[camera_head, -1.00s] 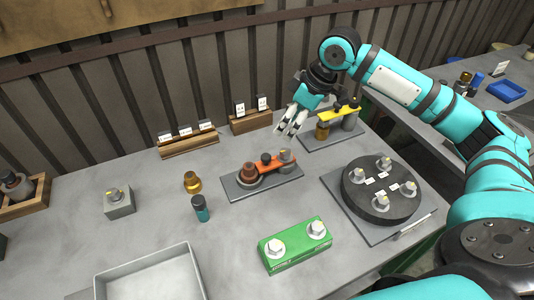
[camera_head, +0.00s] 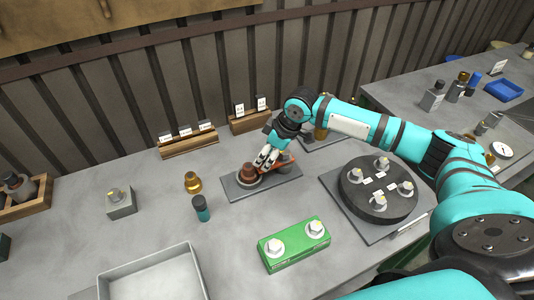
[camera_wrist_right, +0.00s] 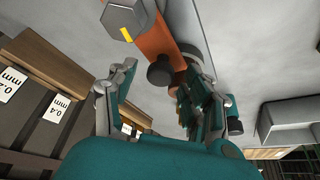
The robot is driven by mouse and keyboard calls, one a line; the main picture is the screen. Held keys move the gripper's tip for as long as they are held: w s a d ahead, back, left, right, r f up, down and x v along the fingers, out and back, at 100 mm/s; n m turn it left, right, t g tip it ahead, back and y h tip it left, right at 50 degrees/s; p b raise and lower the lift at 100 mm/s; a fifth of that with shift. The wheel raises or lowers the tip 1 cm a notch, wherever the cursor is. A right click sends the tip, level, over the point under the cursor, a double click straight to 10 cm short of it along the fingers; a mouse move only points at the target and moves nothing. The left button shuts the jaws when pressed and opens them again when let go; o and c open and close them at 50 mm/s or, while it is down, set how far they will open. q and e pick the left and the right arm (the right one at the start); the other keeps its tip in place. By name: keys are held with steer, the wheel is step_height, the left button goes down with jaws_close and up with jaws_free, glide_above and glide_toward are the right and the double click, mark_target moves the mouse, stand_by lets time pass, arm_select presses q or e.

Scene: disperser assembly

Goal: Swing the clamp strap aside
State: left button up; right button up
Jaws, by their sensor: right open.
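The orange clamp strap (camera_head: 277,167) lies on a grey base plate (camera_head: 290,182) in the middle of the table. A brown stepped part (camera_head: 248,173) is at its left end and a grey post (camera_head: 286,158) at its right end. My right gripper (camera_head: 264,161) is over the strap and hides its middle. In the right wrist view, the open fingers (camera_wrist_right: 158,88) are on either side of a black knob (camera_wrist_right: 160,75) on the strap (camera_wrist_right: 153,38). Contact cannot be told. A hex head with a yellow mark (camera_wrist_right: 128,18) is on the strap. My left gripper is out of view.
A dark round disc (camera_head: 378,205) with several bolts stands to the right. A green block (camera_head: 293,251) is in front, and a teal-bodied bottle (camera_head: 201,209) and brass part (camera_head: 193,182) are left. Labelled wooden racks (camera_head: 187,147) stand behind. My arm partly covers another fixture (camera_head: 310,143).

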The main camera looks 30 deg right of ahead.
jaws_close()
stand_by(0.3)
